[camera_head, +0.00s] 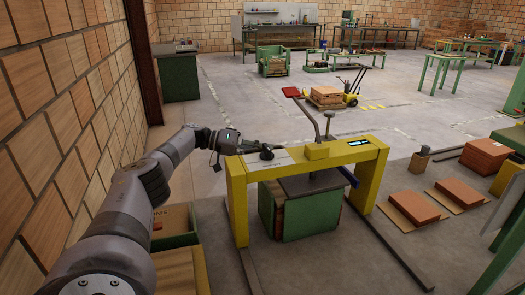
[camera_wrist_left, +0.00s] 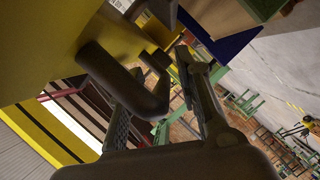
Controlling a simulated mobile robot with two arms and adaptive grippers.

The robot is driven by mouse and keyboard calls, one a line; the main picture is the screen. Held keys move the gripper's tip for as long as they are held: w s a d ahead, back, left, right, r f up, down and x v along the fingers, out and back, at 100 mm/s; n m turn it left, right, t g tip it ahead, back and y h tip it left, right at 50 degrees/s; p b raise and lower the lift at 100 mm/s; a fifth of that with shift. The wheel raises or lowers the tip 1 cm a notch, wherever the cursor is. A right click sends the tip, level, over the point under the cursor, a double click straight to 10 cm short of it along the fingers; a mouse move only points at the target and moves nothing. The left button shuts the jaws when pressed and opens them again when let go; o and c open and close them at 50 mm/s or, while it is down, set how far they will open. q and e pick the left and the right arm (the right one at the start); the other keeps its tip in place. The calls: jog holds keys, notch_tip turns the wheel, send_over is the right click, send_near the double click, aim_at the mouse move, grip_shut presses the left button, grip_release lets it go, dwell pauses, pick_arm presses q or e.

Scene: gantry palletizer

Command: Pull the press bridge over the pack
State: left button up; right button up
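The yellow press bridge (camera_head: 322,153) is a portal with two legs and a small display on its beam. It stands over a green-sided pack (camera_head: 305,208) with a grey top. My left gripper (camera_head: 266,150) is at the left end of the beam, by a dark handle. In the left wrist view, the dark bent handle (camera_wrist_left: 128,88) lies between the fingers of my left gripper (camera_wrist_left: 165,100). The fingers are apart, and a gap shows between the handle and the right finger. My right gripper is not in view.
Floor rails (camera_head: 388,240) run beside the bridge legs. Orange stacks on cardboard (camera_head: 414,206) lie to the right. A green crate (camera_head: 174,226) stands left under my arm, near the brick wall (camera_head: 60,130). Behind the bridge, the floor (camera_head: 240,95) is largely clear.

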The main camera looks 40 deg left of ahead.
pick_arm(q)
jog(key=v, duration=0.7)
jog(key=shift+s, duration=0.2)
jog(key=shift+a, duration=0.2)
